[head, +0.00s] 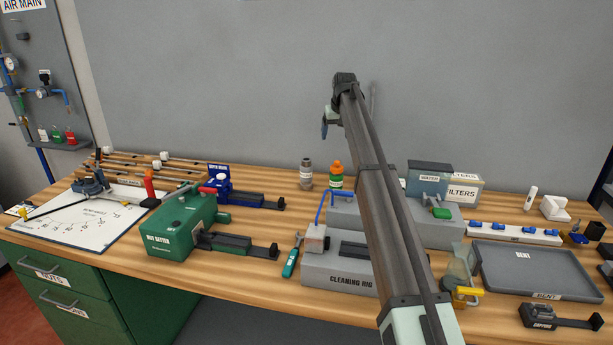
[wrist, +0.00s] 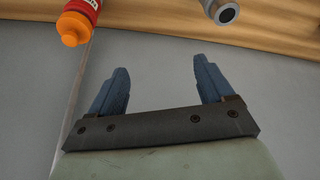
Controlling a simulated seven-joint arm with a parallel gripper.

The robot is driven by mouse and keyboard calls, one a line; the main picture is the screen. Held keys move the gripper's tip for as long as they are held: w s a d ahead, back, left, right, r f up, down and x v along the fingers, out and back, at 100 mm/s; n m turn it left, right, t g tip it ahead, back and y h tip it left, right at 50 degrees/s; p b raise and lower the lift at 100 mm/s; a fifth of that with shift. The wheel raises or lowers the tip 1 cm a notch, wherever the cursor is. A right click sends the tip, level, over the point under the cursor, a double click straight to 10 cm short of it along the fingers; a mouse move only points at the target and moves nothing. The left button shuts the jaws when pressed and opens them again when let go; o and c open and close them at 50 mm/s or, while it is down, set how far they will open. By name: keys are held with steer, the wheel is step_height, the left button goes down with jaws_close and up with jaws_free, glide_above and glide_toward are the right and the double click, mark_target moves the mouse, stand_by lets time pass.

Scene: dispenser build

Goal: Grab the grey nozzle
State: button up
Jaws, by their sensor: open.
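The grey nozzle (head: 306,174) stands upright near the back of the wooden bench, left of an orange-capped bottle (head: 336,176). In the wrist view, a grey round piece with a hole in its end (wrist: 222,11), which looks like the nozzle, is at the top edge and partly cut off. My gripper (head: 324,128) is up in front of the grey wall, above the nozzle and apart from it. In the wrist view, its two blue fingers (wrist: 162,88) are spread with nothing between them.
The orange-capped bottle also shows in the wrist view (wrist: 76,22), close to the nozzle. A green nut setter (head: 180,225) and a blue device (head: 222,185) stand left. A grey tray (head: 530,268) lies right.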

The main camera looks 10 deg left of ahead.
steer(key=n+g, duration=0.1)
steer(key=n, duration=0.1)
glide_above(306, 159)
steer(key=w+d, duration=0.1)
steer(key=f+n, duration=0.1)
steer(key=f, duration=0.1)
steer(key=s+f+n+g, duration=0.1)
steer(key=f+n, duration=0.1)
steer(key=f, duration=0.1)
steer(key=f+n+g, duration=0.1)
steer(key=f, duration=0.2)
steer(key=shift+s+d+n, duration=0.15)
steer(key=shift+s+n, duration=0.1)
steer(key=shift+n, duration=0.15)
steer(key=shift+w+a+f, duration=0.1)
steer(key=shift+a+f, duration=0.1)
steer(key=shift+f, duration=0.65)
steer(key=shift+w+a+f, duration=0.1)
steer(key=shift+a+f, duration=0.15)
steer(key=shift+f, duration=0.6)
steer(key=shift+a+f, duration=0.2)
steer(key=shift+f, duration=0.65)
steer(key=shift+c, duration=0.4)
jaws_close()
